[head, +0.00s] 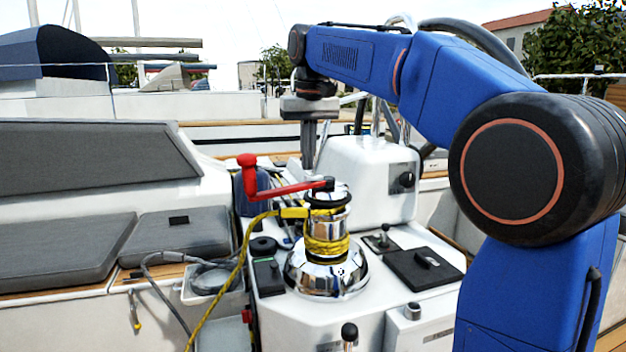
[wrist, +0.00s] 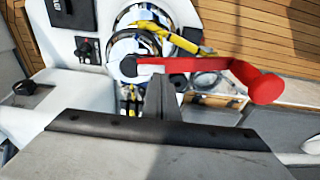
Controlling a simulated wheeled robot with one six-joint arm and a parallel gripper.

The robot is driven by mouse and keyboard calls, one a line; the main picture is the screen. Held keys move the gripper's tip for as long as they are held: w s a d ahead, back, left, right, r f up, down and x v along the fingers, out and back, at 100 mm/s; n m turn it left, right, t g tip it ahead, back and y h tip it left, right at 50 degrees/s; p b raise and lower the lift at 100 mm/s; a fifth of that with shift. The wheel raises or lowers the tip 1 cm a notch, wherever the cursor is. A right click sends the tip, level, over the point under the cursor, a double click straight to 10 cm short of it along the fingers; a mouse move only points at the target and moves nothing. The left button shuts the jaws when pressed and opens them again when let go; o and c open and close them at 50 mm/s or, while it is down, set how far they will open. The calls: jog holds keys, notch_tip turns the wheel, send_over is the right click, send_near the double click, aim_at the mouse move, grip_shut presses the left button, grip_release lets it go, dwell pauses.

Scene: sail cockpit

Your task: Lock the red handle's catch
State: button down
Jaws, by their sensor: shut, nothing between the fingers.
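The red handle (head: 285,189) is a crank lying across the top of the chrome winch (head: 326,240), with its upright red knob (head: 249,172) at the left. Its dark hub end (head: 328,184) sits over the winch's centre. In the wrist view the red handle (wrist: 200,65) runs right from the dark hub (wrist: 129,66) to the round knob (wrist: 262,86). My gripper (head: 308,165) points down, shut and empty, just above the handle near its hub end. In the wrist view my gripper's tips (wrist: 160,80) appear beside the hub. I cannot tell whether they touch the handle, nor the catch's state.
A yellow rope (head: 238,255) wraps the winch and trails down left. A white pod with a knob (head: 368,180) stands behind the winch. A black hatch plate (head: 424,268) and small levers (head: 348,333) are on the white console. Grey cushions (head: 70,250) lie at the left.

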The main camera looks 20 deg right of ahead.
jog(key=shift+f, duration=0.85)
dwell(0.9)
notch_tip(320, 180, up, 7)
dwell(1.0)
dwell(0.3)
jog(key=s+d+f+t, duration=0.1)
jog(key=s+d+f, duration=0.2)
jog(key=s+f, duration=1.3)
jog(key=s+d+f+t, duration=0.2)
jog(key=s+d+f, duration=0.2)
jog(key=s+f, duration=1.3)
notch_tip(320, 180, down, 3)
jog(key=shift+s+f, duration=0.15)
jog(key=shift+f, duration=0.05)
